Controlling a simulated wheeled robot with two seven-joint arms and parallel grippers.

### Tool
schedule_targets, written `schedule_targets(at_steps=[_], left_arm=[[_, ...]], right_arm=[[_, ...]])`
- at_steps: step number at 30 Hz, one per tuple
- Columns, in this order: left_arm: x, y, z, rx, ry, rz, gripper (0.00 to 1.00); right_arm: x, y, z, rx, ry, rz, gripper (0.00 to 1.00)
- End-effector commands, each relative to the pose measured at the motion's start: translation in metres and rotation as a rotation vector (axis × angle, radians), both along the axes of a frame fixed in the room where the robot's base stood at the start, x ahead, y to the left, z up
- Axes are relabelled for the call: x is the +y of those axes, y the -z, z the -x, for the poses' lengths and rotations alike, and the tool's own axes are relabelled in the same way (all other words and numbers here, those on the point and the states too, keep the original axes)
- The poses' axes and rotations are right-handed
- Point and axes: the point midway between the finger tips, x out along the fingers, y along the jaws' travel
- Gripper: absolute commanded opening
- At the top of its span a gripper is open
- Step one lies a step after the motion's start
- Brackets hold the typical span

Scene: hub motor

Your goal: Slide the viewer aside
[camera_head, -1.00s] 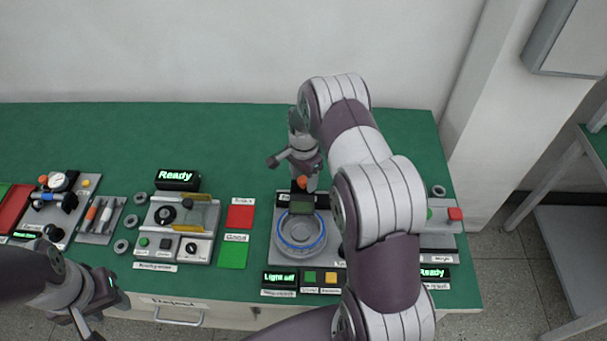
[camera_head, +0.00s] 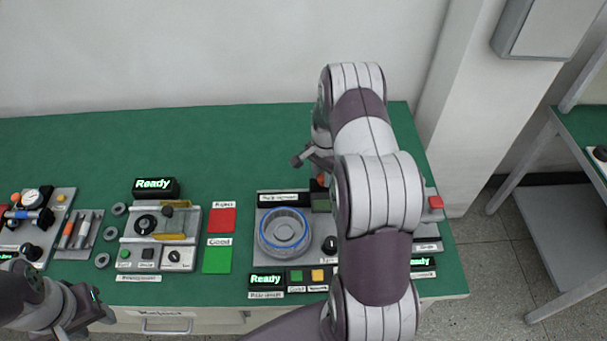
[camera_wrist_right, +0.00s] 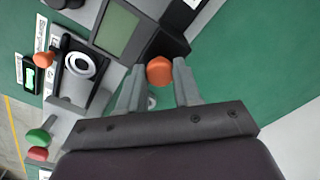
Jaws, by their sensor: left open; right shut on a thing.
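The viewer, a dark block with a grey-green screen (camera_wrist_right: 120,30), has an orange knob (camera_wrist_right: 159,72). My right gripper (camera_wrist_right: 160,80) is shut on this knob, with one finger on each side. In the head view the viewer (camera_head: 321,202) is to the right of the round station with the blue ring (camera_head: 284,231), which lies uncovered. My right arm hides most of the viewer and the gripper's fingertips there. My left gripper (camera_head: 88,310) is open and empty at the lower left, over the table's front edge.
A black knob (camera_head: 330,244) stands right of the ring. A "Ready" display (camera_head: 267,279) and green and yellow buttons (camera_head: 318,275) are in front. Red (camera_head: 222,220) and green (camera_head: 217,260) pads lie left. The back of the table is clear.

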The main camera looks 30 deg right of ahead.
Motion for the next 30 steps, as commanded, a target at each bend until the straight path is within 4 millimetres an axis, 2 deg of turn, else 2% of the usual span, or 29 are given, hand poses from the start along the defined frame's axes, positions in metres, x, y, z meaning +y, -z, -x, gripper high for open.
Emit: schedule_targets(at_steps=[3, 10, 11, 12, 13, 23, 26, 30], left_arm=[[0.000, 0.000, 0.000, 0.000, 0.000, 0.000, 0.43], [0.000, -0.001, 0.000, 0.000, 0.000, 0.000, 0.43], [0.000, -0.001, 0.000, 0.000, 0.000, 0.000, 0.43], [0.000, -0.001, 0.000, 0.000, 0.000, 0.000, 0.43], [0.000, -0.001, 0.000, 0.000, 0.000, 0.000, 0.43], [0.000, 0.002, 0.000, 0.000, 0.000, 0.000, 0.43], [0.000, 0.007, 0.000, 0.000, 0.000, 0.000, 0.43], [0.000, 0.017, 0.000, 0.000, 0.000, 0.000, 0.43]], right_arm=[[-0.007, -0.004, 0.000, -0.008, 0.000, 0.007, 0.00], [-0.008, -0.004, 0.000, -0.010, -0.001, 0.009, 0.00], [-0.008, -0.005, 0.000, -0.010, -0.001, 0.009, 0.40], [-0.008, -0.004, 0.000, -0.009, -0.001, 0.008, 0.53], [-0.007, -0.004, 0.000, -0.008, -0.001, 0.008, 0.59], [-0.006, -0.006, 0.001, -0.005, -0.001, 0.005, 0.59], [-0.006, -0.022, 0.001, -0.008, -0.001, 0.006, 0.59], [-0.007, -0.060, 0.001, -0.011, 0.000, 0.008, 0.59]])
